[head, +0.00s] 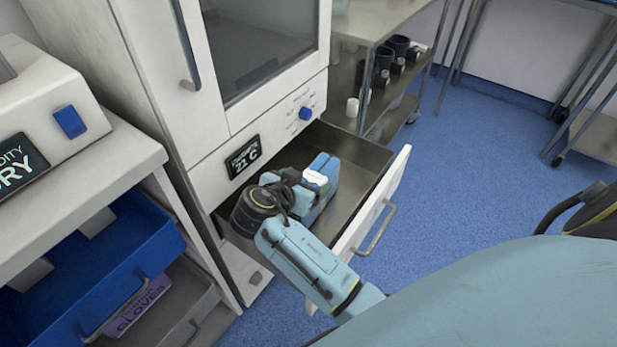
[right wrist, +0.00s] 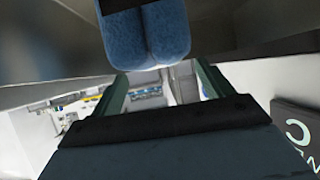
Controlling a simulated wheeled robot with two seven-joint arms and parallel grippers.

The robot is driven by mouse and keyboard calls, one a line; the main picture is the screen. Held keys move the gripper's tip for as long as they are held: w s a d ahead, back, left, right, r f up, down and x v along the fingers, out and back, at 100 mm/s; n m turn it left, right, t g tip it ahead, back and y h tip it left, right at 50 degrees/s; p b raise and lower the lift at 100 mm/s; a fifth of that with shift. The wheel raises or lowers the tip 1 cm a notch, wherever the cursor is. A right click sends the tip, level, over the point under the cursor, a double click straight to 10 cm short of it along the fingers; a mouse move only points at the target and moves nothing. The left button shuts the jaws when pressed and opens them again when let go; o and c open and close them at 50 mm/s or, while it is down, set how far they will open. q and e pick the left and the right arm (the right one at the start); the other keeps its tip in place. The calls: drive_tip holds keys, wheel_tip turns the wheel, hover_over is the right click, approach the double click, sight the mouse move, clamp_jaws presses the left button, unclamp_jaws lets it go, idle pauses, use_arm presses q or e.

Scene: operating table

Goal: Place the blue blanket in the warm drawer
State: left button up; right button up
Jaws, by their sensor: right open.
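The warm drawer (head: 375,195) is pulled open below the white cabinet. Its temperature display (head: 243,157) reads 21 C. The blue blanket (head: 325,164) is in the open drawer, partly hidden by my right gripper. In the right wrist view the blanket (right wrist: 150,35) shows as two rounded blue folds at the top, just past the fingertips. My right gripper (head: 312,185) reaches into the drawer beside the blanket. Its green fingers (right wrist: 160,80) are spread with nothing clamped between them. My left gripper is not in view.
The drawer's front handle (head: 377,228) faces the lower right. A blue bin (head: 140,258) sits in a shelf unit at the left. A metal rack (head: 372,75) with dark cups stands behind the drawer. Blue floor (head: 480,180) is clear at the right.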

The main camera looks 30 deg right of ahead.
drive_tip(key=shift+v, duration=1)
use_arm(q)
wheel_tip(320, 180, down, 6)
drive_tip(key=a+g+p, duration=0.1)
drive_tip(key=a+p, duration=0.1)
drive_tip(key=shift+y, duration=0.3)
use_arm(e)
drive_tip(key=v, duration=0.8)
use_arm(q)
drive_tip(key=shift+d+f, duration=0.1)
use_arm(e)
drive_tip(key=shift+s, duration=0.1)
